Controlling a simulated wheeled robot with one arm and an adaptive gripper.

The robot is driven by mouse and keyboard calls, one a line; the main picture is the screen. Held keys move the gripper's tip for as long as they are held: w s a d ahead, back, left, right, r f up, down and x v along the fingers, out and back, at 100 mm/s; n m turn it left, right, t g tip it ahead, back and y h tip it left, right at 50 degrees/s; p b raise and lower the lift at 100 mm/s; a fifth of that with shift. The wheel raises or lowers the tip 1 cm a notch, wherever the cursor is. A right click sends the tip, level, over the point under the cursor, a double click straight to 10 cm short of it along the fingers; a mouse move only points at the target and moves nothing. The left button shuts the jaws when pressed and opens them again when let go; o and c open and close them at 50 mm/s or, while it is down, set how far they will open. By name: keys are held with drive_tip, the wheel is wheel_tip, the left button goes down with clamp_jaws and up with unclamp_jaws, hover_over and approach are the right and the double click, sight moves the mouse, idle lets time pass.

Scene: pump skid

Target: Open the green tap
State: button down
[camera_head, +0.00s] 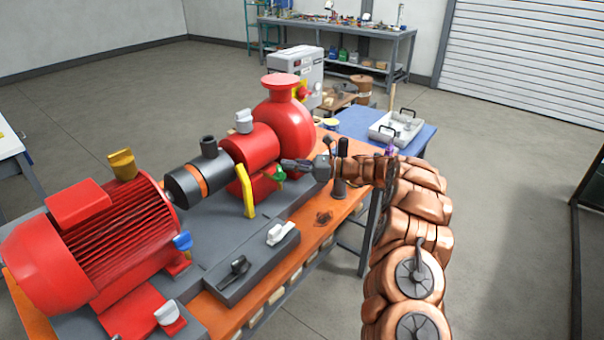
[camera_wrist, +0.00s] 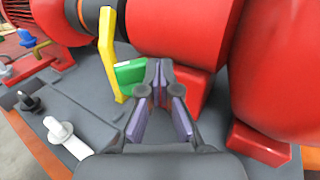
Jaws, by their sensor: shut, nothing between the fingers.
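The green tap (camera_head: 280,174) is a small green handle low on the side of the red pump, partly hidden by my gripper in the head view. In the wrist view the green tap (camera_wrist: 129,74) shows as a green block just left of my fingertips. My gripper (camera_head: 287,164) reaches in from the right with its fingertips beside the tap. In the wrist view my gripper (camera_wrist: 157,75) has its fingertips together with nothing between them. I cannot tell whether a finger touches the tap.
A yellow lever (camera_head: 246,190) stands close left of the tap; it also shows in the wrist view (camera_wrist: 107,50). The red pump body (camera_wrist: 185,30) is right behind the fingertips. White (camera_head: 280,234) and black (camera_head: 235,268) handles sit on a grey block in front. Open floor lies right.

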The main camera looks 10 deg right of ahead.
drive_tip(key=shift+w+a, duration=0.35)
drive_tip(key=shift+w, duration=0.05)
drive_tip(key=shift+d, duration=0.1)
idle(1.3)
drive_tip(key=v, duration=1.1)
drive_tip(key=shift+d, duration=0.35)
drive_tip(key=shift+s, duration=0.1)
